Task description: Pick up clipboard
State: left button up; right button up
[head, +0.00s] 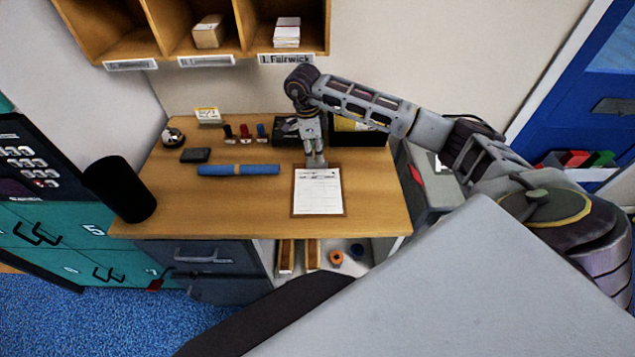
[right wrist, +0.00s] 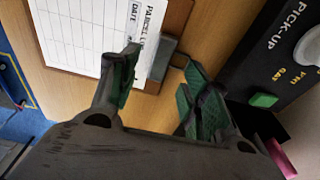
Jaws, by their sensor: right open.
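The clipboard (head: 318,195) lies flat on the wooden desk, a brown board with a white printed sheet. In the right wrist view, its brown board (right wrist: 176,18) and sheet show at the upper left, with a grey clip at its end. My right gripper (head: 315,160) points down at the clip end of the clipboard. In the right wrist view, my right gripper (right wrist: 161,60) is open, with one finger over the sheet's corner and the other beyond the clip end. Whether the fingers touch the board cannot be told. My left gripper is not in view.
A blue roll (head: 238,170) lies left of the clipboard, with a dark block (head: 195,155) and small stamps behind it. Black trays stand behind my right gripper. The right wrist view shows a black pick-up box (right wrist: 285,60) close by. Wooden cubbyholes (head: 168,28) hang above.

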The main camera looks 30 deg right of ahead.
aim_at(318, 182)
jog(key=shift+s+d+f+p, duration=0.15)
jog(key=shift+f+p, duration=0.15)
jog(key=shift+f, duration=0.85)
jog(key=shift+w+d+f+p, duration=0.15)
jog(key=shift+f+p, duration=0.15)
jog(key=shift+f, duration=0.85)
jog(key=shift+s, duration=0.1)
grip_shut()
